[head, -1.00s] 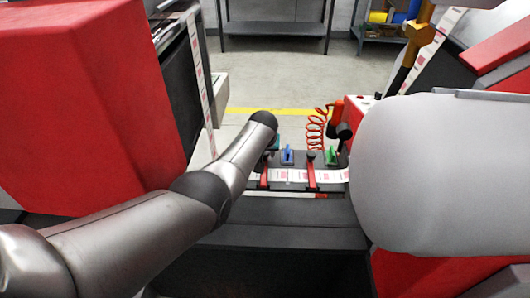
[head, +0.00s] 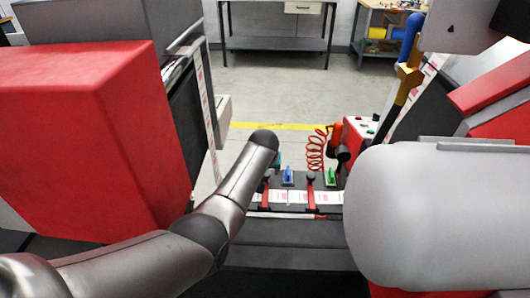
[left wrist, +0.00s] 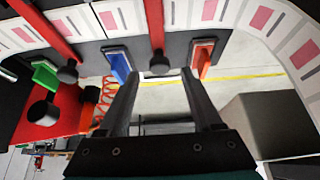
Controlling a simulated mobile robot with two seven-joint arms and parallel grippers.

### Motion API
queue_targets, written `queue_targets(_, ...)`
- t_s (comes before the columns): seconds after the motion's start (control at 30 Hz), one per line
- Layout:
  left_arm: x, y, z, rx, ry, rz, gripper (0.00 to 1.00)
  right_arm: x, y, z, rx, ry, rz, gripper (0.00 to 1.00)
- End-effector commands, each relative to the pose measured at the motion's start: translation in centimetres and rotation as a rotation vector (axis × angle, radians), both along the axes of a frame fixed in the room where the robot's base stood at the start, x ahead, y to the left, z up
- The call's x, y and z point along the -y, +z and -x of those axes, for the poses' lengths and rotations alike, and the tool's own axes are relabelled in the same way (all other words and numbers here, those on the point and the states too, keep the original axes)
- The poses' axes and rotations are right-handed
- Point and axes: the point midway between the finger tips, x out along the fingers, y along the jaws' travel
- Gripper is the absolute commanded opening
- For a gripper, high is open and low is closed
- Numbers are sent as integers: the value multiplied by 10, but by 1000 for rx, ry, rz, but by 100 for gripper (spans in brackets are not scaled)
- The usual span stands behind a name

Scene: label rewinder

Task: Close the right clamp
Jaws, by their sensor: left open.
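The right clamp (head: 312,193) is a red bar with a black knob, lying across the white label strip (head: 290,198) between the blue and green handles. In the left wrist view, which is turned around, the right clamp (left wrist: 52,32) is left of the blue handle. The left clamp (left wrist: 155,25) is a similar red bar, between the blue and orange handles. My left gripper (left wrist: 158,88) is open and empty, its fingers either side of the left clamp's knob in that picture; contact cannot be told. In the head view my left arm mostly hides the gripper. My right gripper is not visible.
A blue handle (head: 288,177) and a green handle (head: 330,177) stand behind the strip. A red coiled hose (head: 316,150) hangs at the right. A large red box (head: 85,140) at left and a pale grey rounded body (head: 435,215) at right flank the narrow work area.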

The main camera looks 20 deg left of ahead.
Motion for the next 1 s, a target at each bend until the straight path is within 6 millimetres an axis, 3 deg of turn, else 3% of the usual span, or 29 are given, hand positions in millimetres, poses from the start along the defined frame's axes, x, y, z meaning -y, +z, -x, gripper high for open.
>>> queue_targets(0.2,4,28,15,0,0,0,66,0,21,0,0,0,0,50)
queue_targets(0.6,11,75,40,0,-1,0,66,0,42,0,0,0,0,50)
queue_targets(1.0,13,90,50,-1,0,-1,66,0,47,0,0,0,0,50)
